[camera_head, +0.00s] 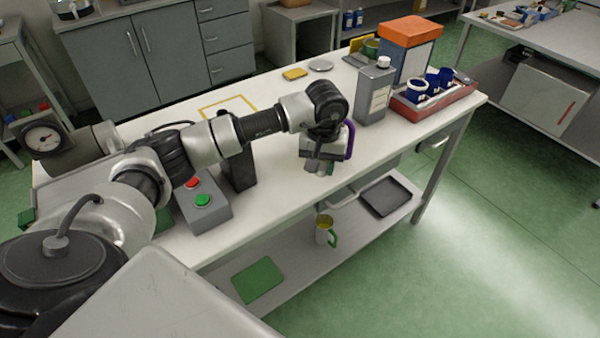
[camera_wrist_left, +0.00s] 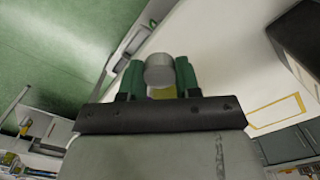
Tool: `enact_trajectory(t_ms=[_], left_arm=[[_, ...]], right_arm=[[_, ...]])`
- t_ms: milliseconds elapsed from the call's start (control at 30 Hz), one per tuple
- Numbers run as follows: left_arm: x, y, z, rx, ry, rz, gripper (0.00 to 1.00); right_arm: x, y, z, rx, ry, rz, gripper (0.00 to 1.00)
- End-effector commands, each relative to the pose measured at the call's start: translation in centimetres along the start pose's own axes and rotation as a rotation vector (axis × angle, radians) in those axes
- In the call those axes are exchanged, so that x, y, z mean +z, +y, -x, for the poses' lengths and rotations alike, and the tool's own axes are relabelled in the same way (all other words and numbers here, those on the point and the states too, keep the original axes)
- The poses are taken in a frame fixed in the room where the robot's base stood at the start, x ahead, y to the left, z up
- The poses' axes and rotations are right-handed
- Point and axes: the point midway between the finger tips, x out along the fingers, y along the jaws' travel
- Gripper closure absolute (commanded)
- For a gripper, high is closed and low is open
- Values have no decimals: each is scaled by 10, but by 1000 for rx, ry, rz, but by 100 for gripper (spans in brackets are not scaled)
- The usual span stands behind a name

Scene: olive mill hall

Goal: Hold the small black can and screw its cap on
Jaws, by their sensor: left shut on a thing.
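My left gripper (camera_head: 321,168) is over the front part of the white table, pointing down. In the left wrist view its green fingers (camera_wrist_left: 159,78) are shut on a small grey round piece (camera_wrist_left: 160,68), with a yellowish patch beside it. I cannot tell for sure whether this is the cap. A black upright container (camera_head: 239,174), likely the small black can, stands on the table behind my forearm, to the left of the gripper and apart from it. My arm hides its top. A black block also shows in the wrist view (camera_wrist_left: 299,38). My right gripper is not in view.
A grey box with red and green buttons (camera_head: 205,205) stands at the front left. A grey can with a white cap (camera_head: 376,94), an orange-topped box (camera_head: 409,32) and a red tray (camera_head: 436,108) with blue cups stand at right. A yellow outline (camera_head: 250,98) marks the table.

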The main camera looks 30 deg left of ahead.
Motion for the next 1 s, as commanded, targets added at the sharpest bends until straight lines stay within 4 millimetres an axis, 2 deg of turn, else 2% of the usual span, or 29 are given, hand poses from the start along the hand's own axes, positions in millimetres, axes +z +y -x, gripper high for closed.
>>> enact_trajectory(t_ms=[100,300,733,767,1000], left_arm=[[6,22,12,2,3,-4,93],[11,41,25,1,1,0,93],[13,44,28,0,0,1,93],[13,44,28,0,0,1,93],[13,45,28,0,0,5,93]], right_arm=[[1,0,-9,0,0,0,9],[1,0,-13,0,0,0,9],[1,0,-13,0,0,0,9],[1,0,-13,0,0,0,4],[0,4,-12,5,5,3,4]])
